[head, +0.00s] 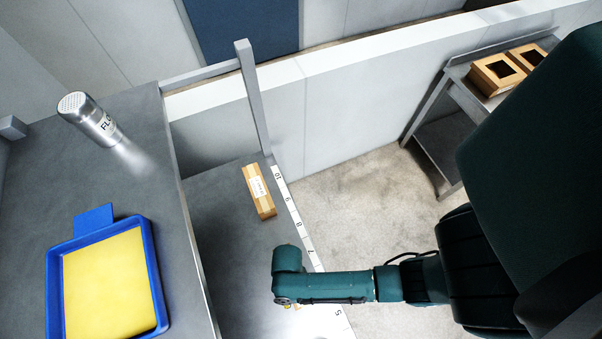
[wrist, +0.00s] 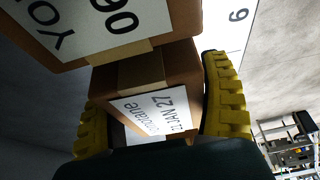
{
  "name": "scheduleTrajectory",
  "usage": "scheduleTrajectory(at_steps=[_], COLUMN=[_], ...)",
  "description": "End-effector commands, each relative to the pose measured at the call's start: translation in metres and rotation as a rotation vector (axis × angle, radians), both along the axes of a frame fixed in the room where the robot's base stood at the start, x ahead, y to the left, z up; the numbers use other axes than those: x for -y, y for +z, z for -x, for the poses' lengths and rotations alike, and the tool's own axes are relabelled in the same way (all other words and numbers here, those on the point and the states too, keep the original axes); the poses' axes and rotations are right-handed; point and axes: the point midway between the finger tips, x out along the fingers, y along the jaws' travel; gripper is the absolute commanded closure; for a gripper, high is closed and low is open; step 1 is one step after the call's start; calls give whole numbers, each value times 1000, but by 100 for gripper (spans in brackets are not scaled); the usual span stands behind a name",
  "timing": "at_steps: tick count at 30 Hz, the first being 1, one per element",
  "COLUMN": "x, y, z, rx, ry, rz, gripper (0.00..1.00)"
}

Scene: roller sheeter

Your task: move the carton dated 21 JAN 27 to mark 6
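In the wrist view a brown carton (wrist: 168,72) with a white label reading "JAN 27" stands between the two yellow fingers of my gripper (wrist: 155,85); the day digits are partly cut off. The right finger lies close along its side. A narrow light gap seems to show near the left finger, so I cannot tell whether they grip it. In the head view my arm hides this carton and most of my gripper. A strip of numbered marks (head: 289,210) runs along the bench edge; 10, 9, 8, 7 and 5 show. Mark 6 is hidden there.
Another labelled carton (wrist: 85,28) is very close at upper left in the wrist view. A blue tray (head: 152,272) with a yellow sheet and a metal shaker (head: 88,117) are at left. A post (head: 253,98) stands behind.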

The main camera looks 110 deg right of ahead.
Motion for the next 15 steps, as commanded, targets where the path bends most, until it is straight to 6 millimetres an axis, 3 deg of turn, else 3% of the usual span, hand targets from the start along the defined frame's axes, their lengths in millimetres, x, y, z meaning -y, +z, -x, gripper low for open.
scheduleTrajectory(at_steps=[10, 15], x=[0, 8], y=[2, 22], z=[0, -1], rx=[0, 3], ry=[0, -3], rz=[0, 2], gripper=[9, 9])
